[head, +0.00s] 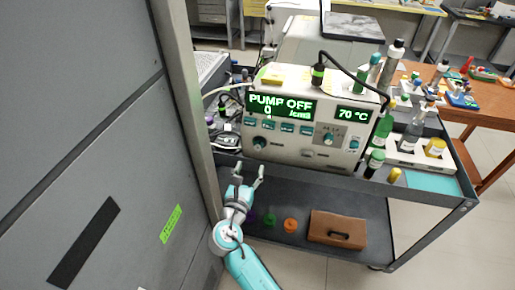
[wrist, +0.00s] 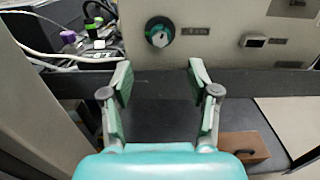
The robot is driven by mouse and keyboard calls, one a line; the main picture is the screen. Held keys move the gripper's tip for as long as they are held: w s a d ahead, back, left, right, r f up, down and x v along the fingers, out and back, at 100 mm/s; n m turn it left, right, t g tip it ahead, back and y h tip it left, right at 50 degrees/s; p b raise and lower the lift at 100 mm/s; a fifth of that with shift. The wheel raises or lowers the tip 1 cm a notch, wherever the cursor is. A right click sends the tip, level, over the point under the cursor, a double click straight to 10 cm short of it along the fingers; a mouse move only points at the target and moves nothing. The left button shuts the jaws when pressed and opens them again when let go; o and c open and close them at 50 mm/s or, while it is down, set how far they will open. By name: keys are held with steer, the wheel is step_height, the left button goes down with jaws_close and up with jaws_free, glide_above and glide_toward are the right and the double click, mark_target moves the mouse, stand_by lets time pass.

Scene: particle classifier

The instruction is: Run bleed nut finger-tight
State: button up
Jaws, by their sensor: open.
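The classifier instrument (head: 310,150) stands on a cart, its displays reading "PUMP OFF", 0 and 70 °C. My gripper (head: 250,172) is open and empty, below and in front of the panel, apart from the knob. It also shows in the wrist view (wrist: 159,75).
A large grey cabinet (head: 75,130) stands close on the left. The cart's dark edge (wrist: 250,82) crosses below the panel. The lower shelf holds a brown case (head: 337,229) and coloured rings (head: 290,226). Bottles (head: 380,135) stand at the right; cables (wrist: 50,55) lie left.

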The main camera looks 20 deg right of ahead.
mark_target(257, 149)
steer(key=x, duration=1)
steer(key=shift+w+d, duration=0.1)
jaws_close()
